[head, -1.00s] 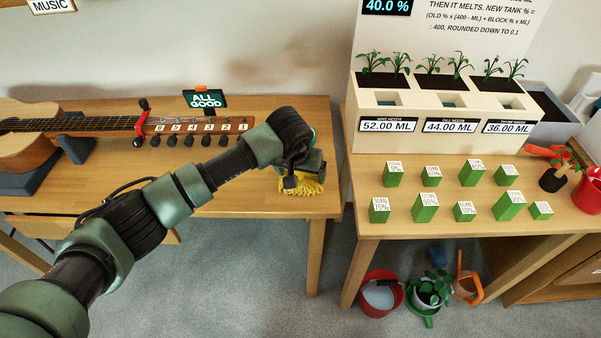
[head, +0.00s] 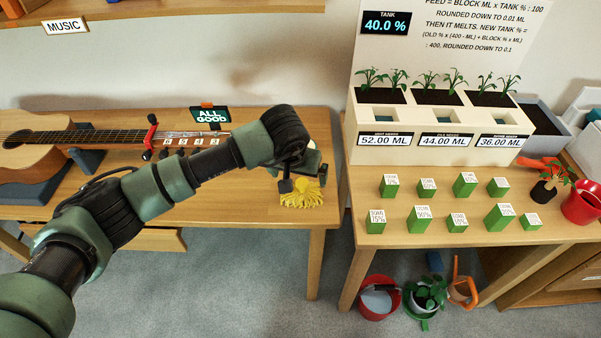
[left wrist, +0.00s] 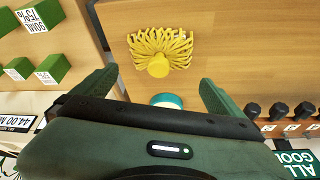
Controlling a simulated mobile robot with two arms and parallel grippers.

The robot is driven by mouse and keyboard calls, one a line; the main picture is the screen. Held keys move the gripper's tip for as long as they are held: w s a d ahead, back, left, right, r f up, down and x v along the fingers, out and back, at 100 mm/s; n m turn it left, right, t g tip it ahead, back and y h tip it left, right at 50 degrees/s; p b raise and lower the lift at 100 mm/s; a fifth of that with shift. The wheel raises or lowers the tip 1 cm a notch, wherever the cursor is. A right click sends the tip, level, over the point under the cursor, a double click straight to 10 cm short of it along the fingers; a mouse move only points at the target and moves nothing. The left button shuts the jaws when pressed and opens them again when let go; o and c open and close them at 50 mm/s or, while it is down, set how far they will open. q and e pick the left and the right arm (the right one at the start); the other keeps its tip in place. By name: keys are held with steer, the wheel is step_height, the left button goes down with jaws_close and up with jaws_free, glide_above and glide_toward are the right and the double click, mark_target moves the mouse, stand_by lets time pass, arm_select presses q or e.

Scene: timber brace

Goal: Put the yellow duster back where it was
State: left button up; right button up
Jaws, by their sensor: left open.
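The yellow duster (head: 304,195), with stringy strands, lies on the guitar table near its right front corner. In the left wrist view the duster (left wrist: 160,46) shows its strands fanned out around a round yellow hub, just beyond the fingertips. My left gripper (head: 302,178) is over the duster, partly hiding it in the head view. Its fingers (left wrist: 155,84) are apart with the duster beyond the gap between them, not gripped. A round teal piece (left wrist: 167,100) shows between the fingers; I cannot tell whether it belongs to the duster. My right gripper is not in view.
The guitar (head: 30,145) and a row of dark knobs lie left of my gripper, with an "ALL GOOD" sign (head: 210,116) behind. Across a gap, the right table (head: 390,237) holds green blocks (head: 465,185) and a planter (head: 430,118). Pots (head: 425,295) stand below.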

arm_select(q)
steer(key=shift+p+v, duration=0.55)
steer(key=shift+v, duration=1.2)
steer(key=shift+d, duration=0.1)
